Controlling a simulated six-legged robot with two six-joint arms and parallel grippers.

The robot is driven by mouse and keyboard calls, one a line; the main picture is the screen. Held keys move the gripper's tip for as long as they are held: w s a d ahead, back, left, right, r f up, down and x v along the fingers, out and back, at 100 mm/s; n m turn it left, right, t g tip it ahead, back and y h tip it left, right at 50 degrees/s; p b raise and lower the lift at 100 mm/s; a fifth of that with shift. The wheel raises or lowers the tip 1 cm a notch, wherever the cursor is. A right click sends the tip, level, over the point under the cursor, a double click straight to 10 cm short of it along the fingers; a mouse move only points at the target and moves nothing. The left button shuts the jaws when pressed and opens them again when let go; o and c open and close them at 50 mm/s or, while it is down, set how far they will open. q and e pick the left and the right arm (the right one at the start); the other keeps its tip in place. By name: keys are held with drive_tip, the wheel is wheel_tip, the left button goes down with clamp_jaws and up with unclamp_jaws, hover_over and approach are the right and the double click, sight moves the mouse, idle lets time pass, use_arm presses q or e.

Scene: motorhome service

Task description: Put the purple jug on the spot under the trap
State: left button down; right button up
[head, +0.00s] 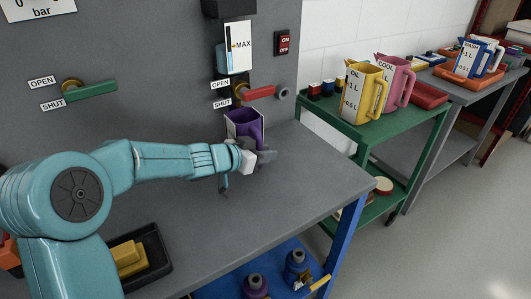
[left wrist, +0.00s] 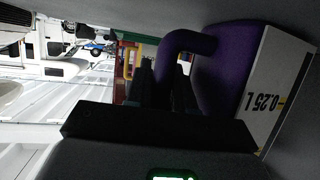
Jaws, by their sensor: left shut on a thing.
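The purple jug (head: 247,127) is upright at the back of the grey bench, close to the panel and below the valve with the red lever (head: 259,93). Its white 0.25 L scale shows in the left wrist view, with the purple body (left wrist: 222,75). My left gripper (head: 262,157) is in front of the jug. In the left wrist view its dark fingers (left wrist: 162,85) are shut on the jug's handle. A gauge marked MAX (head: 236,47) is above the valve. I cannot tell whether the jug touches the bench, and no spot shows beneath it. My right gripper is out of view.
A green lever (head: 91,91) is on the panel at left. A black tray (head: 143,258) with yellow blocks lies at the front left. A green cart (head: 398,128) at right carries a yellow jug (head: 364,92) and a pink jug (head: 395,80). The bench right of the jug is clear.

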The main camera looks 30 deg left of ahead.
use_arm(q)
drive_tip(key=shift+r, duration=0.1)
drive_tip(key=c, duration=1)
unclamp_jaws()
drive_tip(key=shift+f, duration=0.2)
drive_tip(key=shift+s+a+r, duration=0.1)
drive_tip(key=shift+r, duration=0.2)
drive_tip(key=p+v, duration=0.3)
drive_tip(key=v, duration=0.8)
drive_tip(key=shift+s+a+p, duration=0.1)
drive_tip(key=shift+s+p, duration=0.2)
drive_tip(key=shift+s, duration=0.1)
drive_tip(key=shift+r, duration=0.1)
